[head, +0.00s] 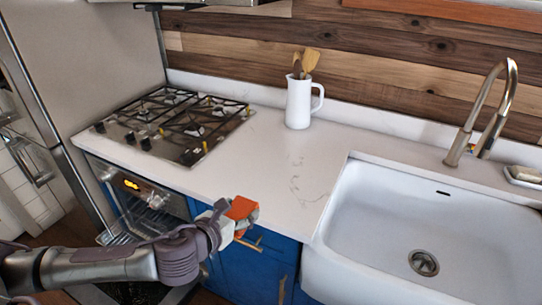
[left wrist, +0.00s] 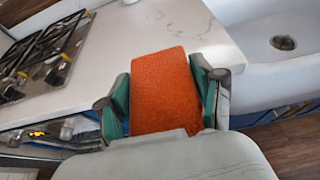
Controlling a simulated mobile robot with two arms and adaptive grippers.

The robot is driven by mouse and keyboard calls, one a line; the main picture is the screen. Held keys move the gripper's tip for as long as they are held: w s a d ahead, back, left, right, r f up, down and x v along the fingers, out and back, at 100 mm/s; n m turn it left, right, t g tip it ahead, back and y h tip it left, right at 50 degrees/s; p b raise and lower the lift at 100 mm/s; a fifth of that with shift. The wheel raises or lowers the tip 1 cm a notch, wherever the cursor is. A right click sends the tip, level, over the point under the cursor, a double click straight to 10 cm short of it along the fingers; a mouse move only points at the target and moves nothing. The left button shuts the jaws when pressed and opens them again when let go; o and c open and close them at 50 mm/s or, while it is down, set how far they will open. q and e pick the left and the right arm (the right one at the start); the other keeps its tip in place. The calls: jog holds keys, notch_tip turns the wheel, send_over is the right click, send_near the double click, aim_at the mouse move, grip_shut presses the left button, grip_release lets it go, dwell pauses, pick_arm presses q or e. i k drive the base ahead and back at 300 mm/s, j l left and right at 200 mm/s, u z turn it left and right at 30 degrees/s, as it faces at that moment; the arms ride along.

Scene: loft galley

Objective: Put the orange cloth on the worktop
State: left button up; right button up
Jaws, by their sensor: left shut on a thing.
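The orange cloth (left wrist: 163,90) is held between the fingers of my left gripper (left wrist: 164,98) in the left wrist view. In the head view the cloth (head: 241,210) shows as a small orange patch at the tip of my left gripper (head: 236,220). The gripper is at the front edge of the white worktop (head: 275,165), in front of the blue cabinets. I cannot tell whether the cloth touches the worktop. My right gripper is not in view.
A gas hob (head: 177,122) is on the left of the worktop. A white jug (head: 298,103) with wooden utensils stands at the back. A white sink (head: 385,215) with a tap (head: 490,110) is on the right. The worktop between hob and sink is clear.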

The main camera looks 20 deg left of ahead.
aim_at(264, 161)
jog(key=i+l, duration=0.1)
jog(key=i, duration=0.75)
